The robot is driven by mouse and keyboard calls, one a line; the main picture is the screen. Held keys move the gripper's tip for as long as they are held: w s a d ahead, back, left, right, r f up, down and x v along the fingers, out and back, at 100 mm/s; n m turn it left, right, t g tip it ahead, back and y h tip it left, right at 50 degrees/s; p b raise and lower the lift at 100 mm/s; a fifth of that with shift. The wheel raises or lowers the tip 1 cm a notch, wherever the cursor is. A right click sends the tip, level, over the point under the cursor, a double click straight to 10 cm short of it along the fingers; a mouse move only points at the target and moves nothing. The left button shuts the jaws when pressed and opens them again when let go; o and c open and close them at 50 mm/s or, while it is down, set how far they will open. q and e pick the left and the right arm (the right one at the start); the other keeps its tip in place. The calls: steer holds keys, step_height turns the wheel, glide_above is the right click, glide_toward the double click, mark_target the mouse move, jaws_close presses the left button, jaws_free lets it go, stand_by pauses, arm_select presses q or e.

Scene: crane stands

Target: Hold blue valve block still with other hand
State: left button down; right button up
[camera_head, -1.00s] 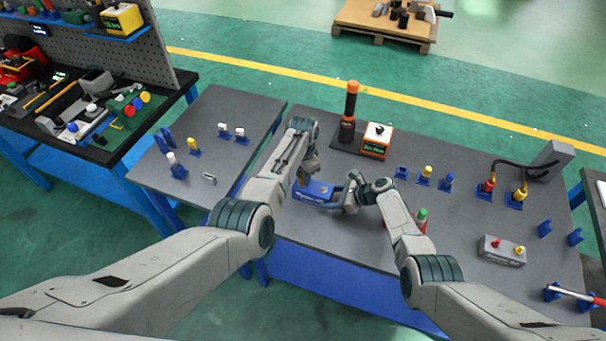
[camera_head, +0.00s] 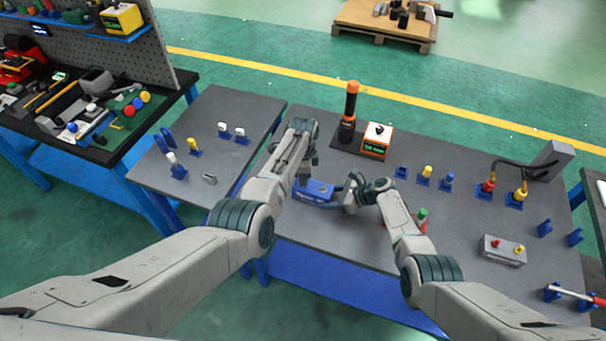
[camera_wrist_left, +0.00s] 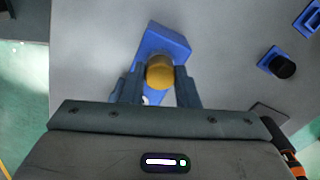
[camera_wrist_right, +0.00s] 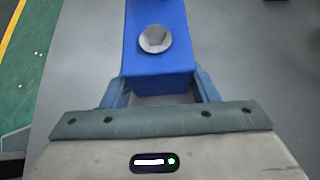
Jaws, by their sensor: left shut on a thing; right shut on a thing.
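The blue valve block (camera_head: 318,187) lies on the grey table in the head view, between my two grippers. The left wrist view shows it (camera_wrist_left: 165,42) with a round brass-yellow cap (camera_wrist_left: 160,72) on it. My left gripper (camera_head: 303,181) is shut on this cap, with its fingers (camera_wrist_left: 158,88) on either side. My right gripper (camera_head: 347,201) is shut on the block's right end. In the right wrist view, its fingers (camera_wrist_right: 161,90) flank the blue body (camera_wrist_right: 158,72), which has a round silver fitting (camera_wrist_right: 155,39) on top. My grippers hide parts of the block.
A black-and-orange cylinder (camera_head: 350,110) and an orange-and-white box (camera_head: 377,141) stand behind the block. A green-topped part (camera_head: 422,215) is close to my right arm. Small blue holders, some with yellow or blue pieces (camera_head: 426,172), stand to the right. The table's front edge is near.

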stand_by(0.3)
arm_select(q)
steer(key=shift+m, duration=0.6)
steer(key=c, duration=1.5)
jaws_free()
steer(key=shift+m, duration=0.5)
steer(key=o, duration=0.5)
steer(key=shift+c, duration=0.2)
steer(key=shift+r, duration=2.5)
